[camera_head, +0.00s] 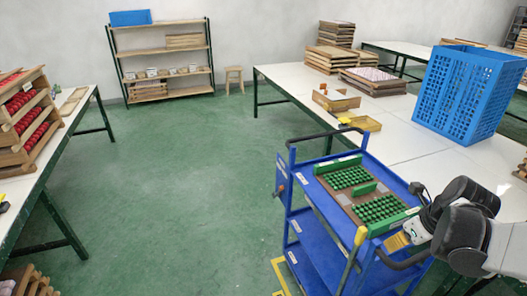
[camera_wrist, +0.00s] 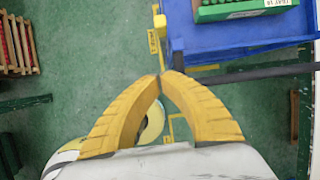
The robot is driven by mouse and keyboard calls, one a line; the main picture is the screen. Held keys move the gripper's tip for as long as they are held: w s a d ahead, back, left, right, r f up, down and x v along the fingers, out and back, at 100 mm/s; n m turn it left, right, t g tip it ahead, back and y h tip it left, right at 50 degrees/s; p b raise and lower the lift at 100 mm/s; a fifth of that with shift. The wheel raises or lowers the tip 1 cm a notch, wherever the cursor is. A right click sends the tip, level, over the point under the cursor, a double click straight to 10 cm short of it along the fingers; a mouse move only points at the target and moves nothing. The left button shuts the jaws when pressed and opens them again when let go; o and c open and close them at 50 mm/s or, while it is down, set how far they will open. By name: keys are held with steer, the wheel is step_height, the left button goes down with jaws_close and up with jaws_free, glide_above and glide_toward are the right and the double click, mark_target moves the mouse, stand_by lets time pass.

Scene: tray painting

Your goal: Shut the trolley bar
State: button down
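The blue trolley (camera_head: 318,250) stands beside the long white table. A bar with a yellow top (camera_head: 360,237) rises along its near side; I cannot tell whether it is open or shut. What looks like its yellow end also shows in the wrist view (camera_wrist: 160,24), beyond my fingertips. My gripper (camera_head: 390,244) is by the trolley's near right end, close to the black handle (camera_head: 405,263). In the wrist view my two yellow fingers (camera_wrist: 162,76) meet at the tips with nothing seen held between them. The black handle (camera_wrist: 262,73) runs just right of the tips.
A brown tray (camera_head: 340,196) with green pieces lies on the trolley top. The white table (camera_head: 385,135) holds a blue crate (camera_head: 465,90) and stacked wooden trays (camera_head: 333,60). A rack of red pieces (camera_head: 25,115) stands at left. The green floor left of the trolley is clear.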

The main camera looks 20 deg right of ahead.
steer(key=b+x, duration=0.1)
steer(key=x, duration=0.2)
steer(key=w+b+x, duration=0.1)
steer(key=b+x, duration=0.1)
steer(key=x, duration=0.2)
steer(key=w+b+x, duration=0.1)
steer(key=x, duration=0.3)
steer(key=shift+d+r+b, duration=0.25)
steer(key=shift+b, duration=0.15)
steer(key=shift+w+r+m, duration=0.1)
steer(key=shift+w+m, duration=0.2)
steer(key=shift+w, duration=0.45)
